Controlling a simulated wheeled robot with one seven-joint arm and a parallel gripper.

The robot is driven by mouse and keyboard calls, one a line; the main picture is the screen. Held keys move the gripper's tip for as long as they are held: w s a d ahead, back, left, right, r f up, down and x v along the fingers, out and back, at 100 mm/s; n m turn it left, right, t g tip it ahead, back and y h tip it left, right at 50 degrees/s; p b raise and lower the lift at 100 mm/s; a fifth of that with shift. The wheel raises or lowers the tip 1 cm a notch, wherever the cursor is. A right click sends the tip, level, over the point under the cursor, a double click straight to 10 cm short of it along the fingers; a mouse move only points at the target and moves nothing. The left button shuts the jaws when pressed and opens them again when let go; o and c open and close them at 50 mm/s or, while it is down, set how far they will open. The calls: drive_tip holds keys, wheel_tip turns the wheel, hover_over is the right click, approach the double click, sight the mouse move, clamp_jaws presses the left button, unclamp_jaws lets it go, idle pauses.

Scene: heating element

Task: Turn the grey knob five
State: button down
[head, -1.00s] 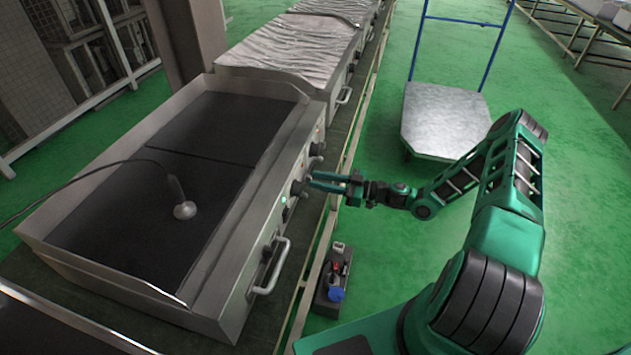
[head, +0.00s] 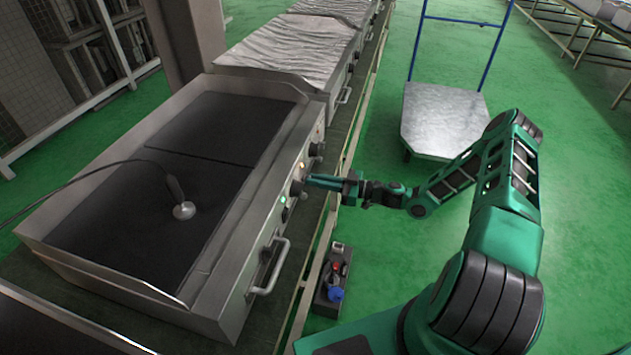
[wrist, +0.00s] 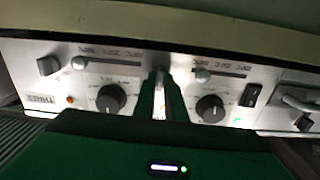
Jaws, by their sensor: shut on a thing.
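My gripper (head: 310,181) reaches the front control panel of the griddle (head: 225,245) from the right, its fingers close together. In the wrist view my two green fingers (wrist: 161,95) point at the panel and are shut on a knob, with a pale grey strip showing between them. The fingers mostly hide that knob, and its number cannot be read. A dark round knob (wrist: 110,98) shows left of the fingers and another dark round knob (wrist: 210,108) right of them.
The panel also has a slider (wrist: 110,63), a black switch (wrist: 250,95), an orange light (wrist: 70,100) and a green light (wrist: 238,122). A handle (head: 270,268) juts out nearer me. A small box (head: 332,285) sits below; a cart (head: 440,118) stands on the open green floor.

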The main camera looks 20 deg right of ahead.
drive_tip(key=shift+w+d+m, duration=0.1)
drive_tip(key=shift+m, duration=0.2)
drive_tip(key=m, duration=0.5)
drive_tip(key=shift+w+d+m, duration=0.15)
drive_tip(key=shift+w+m, duration=0.05)
drive_tip(key=shift+m, duration=0.1)
drive_tip(key=m, duration=0.3)
drive_tip(key=shift+d+m, duration=0.1)
drive_tip(key=shift+m, duration=1.1)
drive_tip(key=shift+f, duration=0.1)
drive_tip(key=c, duration=1.8)
unclamp_jaws()
drive_tip(key=shift+s, duration=0.1)
